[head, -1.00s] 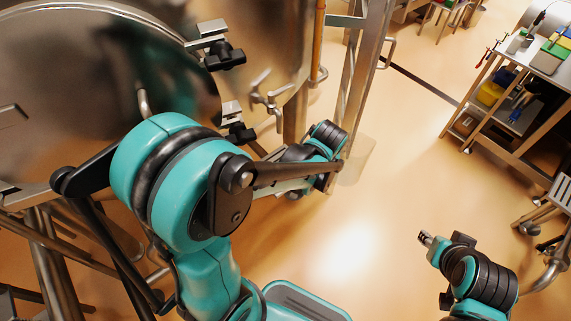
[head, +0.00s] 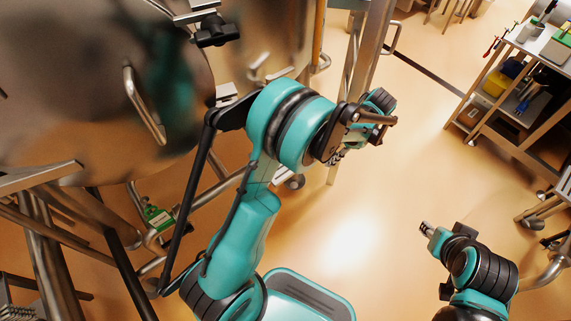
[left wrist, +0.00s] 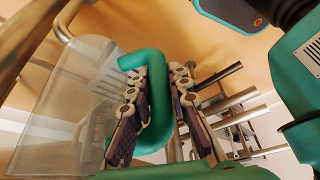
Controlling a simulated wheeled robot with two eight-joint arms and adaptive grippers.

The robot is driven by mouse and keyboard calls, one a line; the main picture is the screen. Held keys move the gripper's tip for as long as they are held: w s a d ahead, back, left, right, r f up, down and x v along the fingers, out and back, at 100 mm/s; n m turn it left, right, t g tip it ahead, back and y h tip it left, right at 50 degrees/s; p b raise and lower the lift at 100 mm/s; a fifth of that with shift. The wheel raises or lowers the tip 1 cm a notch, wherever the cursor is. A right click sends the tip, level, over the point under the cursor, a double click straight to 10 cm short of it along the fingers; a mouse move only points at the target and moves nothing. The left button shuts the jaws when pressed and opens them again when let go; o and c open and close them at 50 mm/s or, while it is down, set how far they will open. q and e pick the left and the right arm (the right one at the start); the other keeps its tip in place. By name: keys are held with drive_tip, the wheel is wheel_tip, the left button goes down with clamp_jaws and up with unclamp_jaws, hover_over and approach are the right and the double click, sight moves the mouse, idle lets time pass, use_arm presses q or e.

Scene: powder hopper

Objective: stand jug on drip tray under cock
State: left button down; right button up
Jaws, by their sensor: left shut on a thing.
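In the left wrist view my left gripper (left wrist: 155,110) is shut on the green handle (left wrist: 157,75) of the jug. The jug's clear body (left wrist: 65,105) is to the left of the fingers and appears empty. I cannot pick out the drip tray or the cock for certain.
A large steel vessel (head: 70,90) fills the upper left, with a bar handle (head: 145,105) and black-knobbed clamps (head: 215,32). Steel frame tubes stand below it. A bench (head: 540,45) with bins is at the upper right. The floor between is clear.

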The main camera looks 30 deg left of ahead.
use_arm(q)
drive_tip(key=s+a+f+b, duration=0.1)
drive_tip(key=s+a+b, duration=0.1)
drive_tip(key=a, duration=0.3)
drive_tip(key=s+a+f+b, duration=0.2)
drive_tip(key=s+a+b, duration=0.1)
drive_tip(key=s+a, duration=0.2)
drive_tip(key=shift+s+a+f, duration=0.25)
drive_tip(key=shift+s+a, duration=0.05)
drive_tip(key=shift+a, duration=0.4)
drive_tip(key=shift+f, duration=0.15)
drive_tip(key=c, duration=1.4)
unclamp_jaws()
